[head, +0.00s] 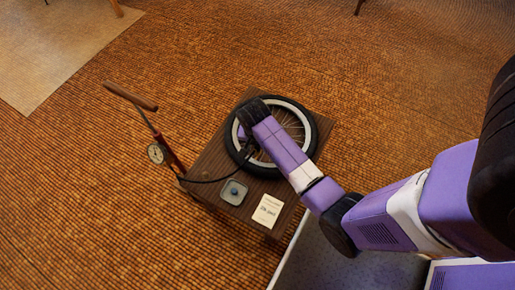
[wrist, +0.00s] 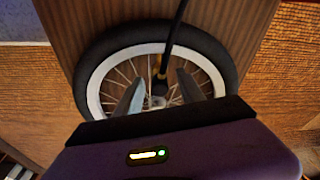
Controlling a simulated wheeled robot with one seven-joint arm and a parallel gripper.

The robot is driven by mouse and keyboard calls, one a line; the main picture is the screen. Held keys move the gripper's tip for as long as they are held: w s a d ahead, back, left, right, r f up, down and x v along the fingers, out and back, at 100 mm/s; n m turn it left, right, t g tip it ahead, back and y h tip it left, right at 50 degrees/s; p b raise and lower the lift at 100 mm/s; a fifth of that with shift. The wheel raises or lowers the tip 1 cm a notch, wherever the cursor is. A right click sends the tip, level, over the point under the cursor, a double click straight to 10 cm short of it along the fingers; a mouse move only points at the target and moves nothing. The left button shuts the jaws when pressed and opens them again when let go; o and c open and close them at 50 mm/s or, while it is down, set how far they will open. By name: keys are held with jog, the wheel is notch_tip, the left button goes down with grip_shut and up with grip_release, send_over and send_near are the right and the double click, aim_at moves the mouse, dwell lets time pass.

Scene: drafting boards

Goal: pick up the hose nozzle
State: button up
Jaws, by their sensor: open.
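The hose nozzle (wrist: 158,70) is a small brass-coloured piece at the end of a black hose (wrist: 174,32), near the wheel's hub in the wrist view. My gripper (wrist: 160,77) is open, with one finger on each side of the nozzle and visible space between. I cannot tell how far the fingertips are above or below it. In the head view my gripper (head: 243,136) is over the wheel, and my arm hides most of the nozzle area. The hose (head: 205,181) runs left to the pump.
The spoked wheel (head: 312,137) with black tyre and white rim lies on a wooden stand (head: 210,165). A floor pump (head: 172,158) with a gauge stands at left. A small grey-green dish (head: 234,192) and a paper card (head: 267,211) are at the front.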

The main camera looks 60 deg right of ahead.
jog(key=shift+f, duration=0.2)
grip_shut()
jog(key=shift+r, duration=0.15)
notch_tip(320, 180, up, 20)
jog(key=p, duration=0.3)
dwell(0.4)
